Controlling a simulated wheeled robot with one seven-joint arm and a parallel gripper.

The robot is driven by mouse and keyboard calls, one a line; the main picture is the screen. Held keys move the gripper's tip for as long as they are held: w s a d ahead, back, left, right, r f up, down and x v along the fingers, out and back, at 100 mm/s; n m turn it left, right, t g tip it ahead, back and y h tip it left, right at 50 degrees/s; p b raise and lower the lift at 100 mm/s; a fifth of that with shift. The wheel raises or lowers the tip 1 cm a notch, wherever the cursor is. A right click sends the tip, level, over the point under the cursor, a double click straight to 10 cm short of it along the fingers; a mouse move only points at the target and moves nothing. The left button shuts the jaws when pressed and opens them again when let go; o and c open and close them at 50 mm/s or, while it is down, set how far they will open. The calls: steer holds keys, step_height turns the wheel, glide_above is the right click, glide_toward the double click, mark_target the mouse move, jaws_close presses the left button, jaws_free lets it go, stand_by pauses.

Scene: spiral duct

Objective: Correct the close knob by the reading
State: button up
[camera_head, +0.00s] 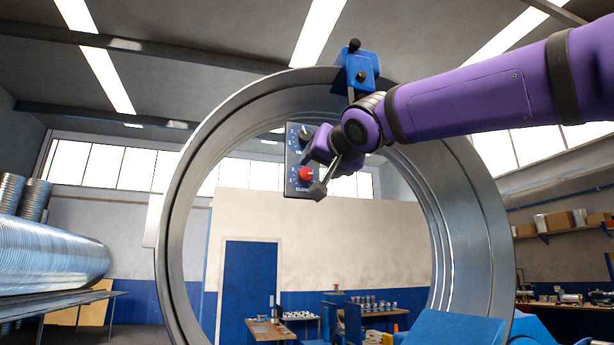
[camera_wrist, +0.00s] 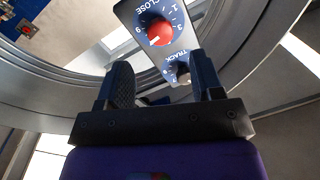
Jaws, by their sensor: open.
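The close knob is a round red knob (camera_head: 306,174) on the lower part of a dark blue control panel (camera_head: 292,158), above the word CLOSE. In the wrist view the red knob (camera_wrist: 160,32) shows upside down, with a white mark on its lower left and numbers around it. A dark knob (camera_wrist: 180,73) labelled TRACK sits beside it, between the finger ends in the picture. My gripper (camera_wrist: 161,78) is open and empty, its fingers short of the red knob in the picture. In the head view my gripper (camera_head: 317,170) is at the panel's right side; contact cannot be told.
A large metal ring (camera_head: 181,225) surrounds the panel in the picture, with a blue clamp block (camera_head: 362,72) at its top. A spiral duct (camera_head: 45,258) lies on a table at left. Workbenches (camera_head: 270,330) stand behind. No separate gauge reading is legible.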

mark_target(307, 174)
steer(key=x, duration=0.7)
steer(key=shift+w, duration=0.2)
steer(key=shift+c, duration=0.4)
steer(key=c, duration=0.8)
steer(key=shift+c, duration=0.2)
steer(key=shift+n, duration=0.3)
steer(key=n, duration=0.4)
steer(key=n+h, duration=0.1)
steer(key=n, duration=0.4)
steer(key=shift+n+g, duration=0.3)
steer(key=shift+n, duration=0.1)
